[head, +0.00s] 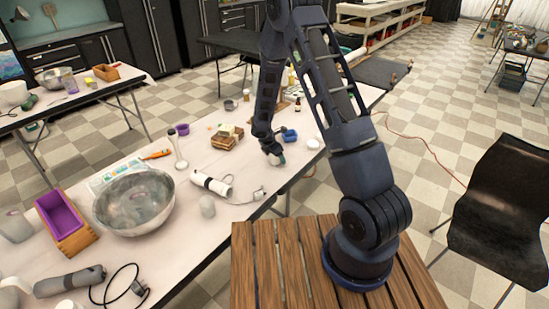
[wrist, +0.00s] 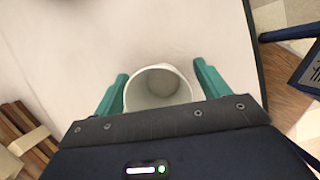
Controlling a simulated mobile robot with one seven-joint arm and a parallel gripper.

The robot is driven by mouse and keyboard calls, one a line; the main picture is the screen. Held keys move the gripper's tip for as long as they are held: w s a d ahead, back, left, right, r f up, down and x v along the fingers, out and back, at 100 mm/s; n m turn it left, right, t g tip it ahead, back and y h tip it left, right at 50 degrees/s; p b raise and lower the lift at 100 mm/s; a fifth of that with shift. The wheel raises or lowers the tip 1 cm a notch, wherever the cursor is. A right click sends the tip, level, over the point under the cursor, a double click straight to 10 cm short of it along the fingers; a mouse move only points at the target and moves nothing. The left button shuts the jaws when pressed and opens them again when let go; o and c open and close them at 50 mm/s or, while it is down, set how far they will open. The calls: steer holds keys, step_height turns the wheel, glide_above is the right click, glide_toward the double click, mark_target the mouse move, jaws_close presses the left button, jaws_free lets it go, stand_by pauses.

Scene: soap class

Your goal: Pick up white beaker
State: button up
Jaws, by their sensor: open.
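The white beaker (wrist: 158,88) stands upright on the pale table in the wrist view, and its open rim and empty inside face the camera. My gripper (wrist: 160,70) is open, with one green finger on each side of the beaker. A small gap shows beside the right finger; the left finger is very close to the wall, and contact there cannot be told. In the head view my gripper (head: 278,159) is low over the table, near its right edge, and the beaker is mostly hidden there.
Stacked soap bars (head: 227,137), a blue container (head: 290,135) and a white round item (head: 313,143) lie around my gripper. The table edge is close on the right.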

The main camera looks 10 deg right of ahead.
steer(key=c, duration=1)
steer(key=shift+c, duration=0.2)
